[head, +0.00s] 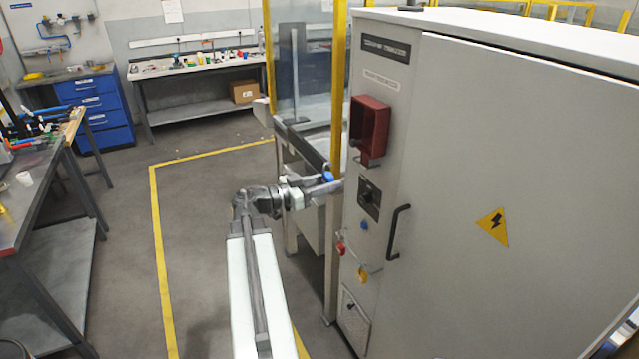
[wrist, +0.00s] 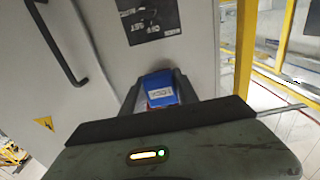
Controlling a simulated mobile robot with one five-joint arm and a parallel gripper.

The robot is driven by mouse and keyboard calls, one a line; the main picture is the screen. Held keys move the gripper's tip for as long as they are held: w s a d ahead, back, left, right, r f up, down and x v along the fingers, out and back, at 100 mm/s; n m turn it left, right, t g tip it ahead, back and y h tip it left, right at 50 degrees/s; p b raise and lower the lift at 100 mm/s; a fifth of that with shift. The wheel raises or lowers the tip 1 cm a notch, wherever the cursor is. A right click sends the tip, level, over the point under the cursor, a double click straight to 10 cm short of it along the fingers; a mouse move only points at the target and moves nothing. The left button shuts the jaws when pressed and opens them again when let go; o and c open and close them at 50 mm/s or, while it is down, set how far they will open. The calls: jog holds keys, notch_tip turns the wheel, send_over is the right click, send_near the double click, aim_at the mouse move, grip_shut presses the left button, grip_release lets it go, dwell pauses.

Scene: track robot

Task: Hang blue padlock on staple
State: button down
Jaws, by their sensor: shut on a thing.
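The blue padlock (wrist: 160,86) is between the fingers of my gripper (wrist: 158,98) in the wrist view, with a white label on its body. My gripper is shut on it. In the head view the blue padlock (head: 327,177) shows small at my gripper (head: 334,184), left of the cabinet front. A dark switch plate (head: 369,198) is on the cabinet, right of and a little below my gripper. The plate (wrist: 150,14) also shows beyond the padlock in the wrist view, with a gap between. I cannot clearly make out the staple or the padlock's shackle.
The grey cabinet (head: 520,130) carries a red box (head: 369,130), a black handle (head: 398,232) and a small blue item (head: 365,226). Red (head: 341,249) and yellow (head: 363,274) padlocks hang lower. A yellow post (head: 338,90) stands close behind my gripper. Open floor lies left.

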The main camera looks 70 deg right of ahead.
jog(key=shift+x, duration=5.1)
jog(key=shift+s+d+f+b, duration=0.1)
jog(key=shift+f+b, duration=0.2)
jog(key=shift+f, duration=0.05)
jog(key=shift+f+b, duration=0.5)
jog(key=shift+b, duration=0.05)
jog(key=c, duration=0.9)
grip_release()
jog(key=shift+o, duration=0.2)
jog(key=v, duration=0.8)
